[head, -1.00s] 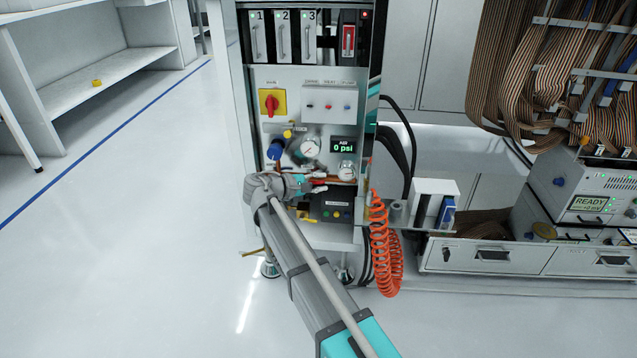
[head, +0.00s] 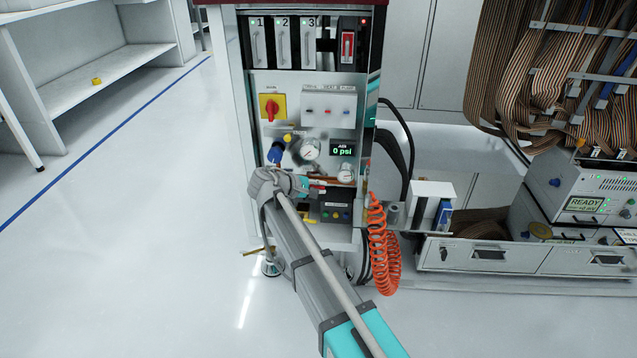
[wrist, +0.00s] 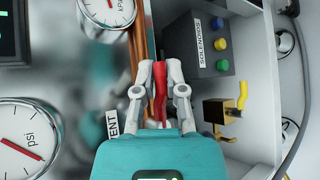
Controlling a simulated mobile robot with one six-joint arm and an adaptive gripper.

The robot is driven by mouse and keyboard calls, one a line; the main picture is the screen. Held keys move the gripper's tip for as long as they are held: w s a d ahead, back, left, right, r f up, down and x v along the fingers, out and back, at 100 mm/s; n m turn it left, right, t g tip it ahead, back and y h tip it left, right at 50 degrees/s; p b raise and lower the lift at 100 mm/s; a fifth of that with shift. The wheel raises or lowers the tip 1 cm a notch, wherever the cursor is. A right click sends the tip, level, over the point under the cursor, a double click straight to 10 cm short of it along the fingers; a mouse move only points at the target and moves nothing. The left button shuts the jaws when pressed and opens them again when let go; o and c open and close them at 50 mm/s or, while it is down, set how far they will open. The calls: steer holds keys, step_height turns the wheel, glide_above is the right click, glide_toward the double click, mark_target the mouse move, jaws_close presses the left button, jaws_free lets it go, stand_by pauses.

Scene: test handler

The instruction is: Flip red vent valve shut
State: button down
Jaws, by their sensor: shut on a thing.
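The red vent valve handle (wrist: 160,88) shows between my fingers in the wrist view, standing along the picture's upright. My gripper (wrist: 161,76) is closed on it, with one finger on each side. Part of a label ending in "ENT" (wrist: 112,123) shows beside the left finger. In the head view my gripper (head: 311,187) is at the lower front of the test handler panel, below the gauges, and a bit of red shows at its tip. The valve body and the handle's pivot are mostly hidden by my gripper.
Close by are pressure gauges (wrist: 28,140), copper pipes (wrist: 138,40), a solenoid box (wrist: 195,45) with coloured buttons and a yellow-handled valve (wrist: 240,97). The display (head: 343,149) reads 0 psi. An orange coiled hose (head: 383,240) hangs at the right. The floor at left is clear.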

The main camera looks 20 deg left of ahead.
steer(key=c, duration=0.7)
jaws_free()
